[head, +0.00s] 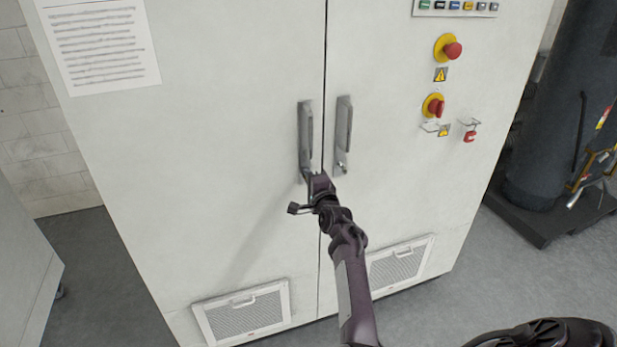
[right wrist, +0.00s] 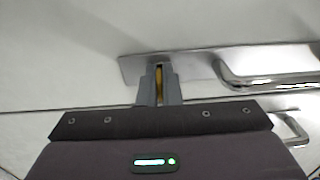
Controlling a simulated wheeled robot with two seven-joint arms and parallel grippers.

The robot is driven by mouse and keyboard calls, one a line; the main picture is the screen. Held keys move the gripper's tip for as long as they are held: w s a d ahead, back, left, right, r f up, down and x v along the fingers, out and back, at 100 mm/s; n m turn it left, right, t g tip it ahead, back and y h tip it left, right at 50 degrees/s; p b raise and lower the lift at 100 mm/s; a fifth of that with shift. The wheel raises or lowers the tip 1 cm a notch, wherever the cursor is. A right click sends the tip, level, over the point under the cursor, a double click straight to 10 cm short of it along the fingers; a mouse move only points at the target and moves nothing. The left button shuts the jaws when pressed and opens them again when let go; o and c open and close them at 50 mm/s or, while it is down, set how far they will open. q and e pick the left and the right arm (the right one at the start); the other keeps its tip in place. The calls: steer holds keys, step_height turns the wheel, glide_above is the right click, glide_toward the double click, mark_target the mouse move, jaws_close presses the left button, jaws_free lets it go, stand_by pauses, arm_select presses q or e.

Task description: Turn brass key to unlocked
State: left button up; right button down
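My right gripper (head: 309,177) reaches up to the lower end of the left door handle (head: 305,135) on the white cabinet. In the right wrist view its two grey fingers (right wrist: 159,88) are close together, with the brass key (right wrist: 159,80) as a narrow yellow strip between them. The fingers are at the handle's metal plate (right wrist: 190,66). Most of the key is hidden by the fingers, and its turn angle cannot be told. In the head view the gripper hides the key. My left gripper is not in view.
The right door handle (head: 343,125) is close beside, with a small lock at its lower end. Vent grilles (head: 243,313) are low on the doors. A dark tank (head: 550,110) stands at right.

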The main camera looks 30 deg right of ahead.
steer(key=c, duration=1.6)
jaws_free()
steer(key=shift+s+p, duration=0.15)
steer(key=shift+p, duration=0.15)
steer(key=p+v, duration=0.6)
steer(key=v, duration=0.1)
steer(key=shift+s+a, duration=0.1)
steer(key=shift+s, duration=0.15)
